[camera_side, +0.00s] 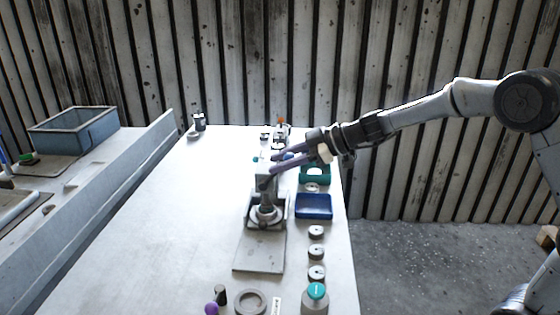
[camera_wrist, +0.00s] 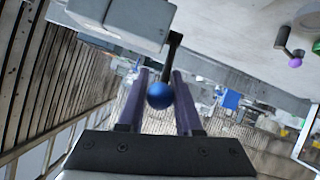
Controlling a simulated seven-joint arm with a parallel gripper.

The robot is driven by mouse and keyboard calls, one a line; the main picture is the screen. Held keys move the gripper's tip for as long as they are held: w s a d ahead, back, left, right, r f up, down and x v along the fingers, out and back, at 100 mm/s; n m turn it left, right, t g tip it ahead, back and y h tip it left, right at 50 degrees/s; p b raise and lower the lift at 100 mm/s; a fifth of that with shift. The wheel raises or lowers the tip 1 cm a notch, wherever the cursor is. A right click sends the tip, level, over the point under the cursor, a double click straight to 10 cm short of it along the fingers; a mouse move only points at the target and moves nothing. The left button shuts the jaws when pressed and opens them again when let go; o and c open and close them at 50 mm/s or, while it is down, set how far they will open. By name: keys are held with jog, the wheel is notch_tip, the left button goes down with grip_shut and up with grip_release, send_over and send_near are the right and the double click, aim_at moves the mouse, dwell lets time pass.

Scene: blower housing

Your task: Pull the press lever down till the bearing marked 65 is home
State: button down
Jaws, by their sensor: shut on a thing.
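The press (camera_side: 264,190) stands on its base plate (camera_side: 258,258) in the middle of the table. Its dark lever (camera_wrist: 174,52) ends in a blue ball knob (camera_wrist: 159,95). In the wrist view the knob lies between the two purple fingers of my gripper (camera_wrist: 158,92), which is shut on it. In the side view my gripper (camera_side: 270,165) reaches in from the right at the press's upper part. A round part (camera_side: 266,214) sits low in the press, under its ram. I cannot read a 65 on anything, nor tell how deep a bearing sits.
A blue tray (camera_side: 313,207) and teal holder (camera_side: 318,174) stand right of the press. Several metal rings (camera_side: 316,252) line the right edge, with a teal-capped bottle (camera_side: 315,297) in front. A ring (camera_side: 251,302) and purple knob (camera_side: 211,308) lie in front. The table's left is clear.

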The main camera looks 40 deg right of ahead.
jog(key=shift+w+d+r, duration=0.1)
jog(key=shift+d+r, duration=0.15)
jog(key=shift+r, duration=0.1)
dwell(0.6)
jog(key=c, duration=0.9)
grip_release()
jog(key=shift+o, duration=1.6)
jog(key=shift+a+f, duration=0.1)
jog(key=shift+f, duration=0.1)
jog(key=v, duration=1.4)
jog(key=shift+a+f, duration=0.1)
jog(key=shift+a, duration=0.05)
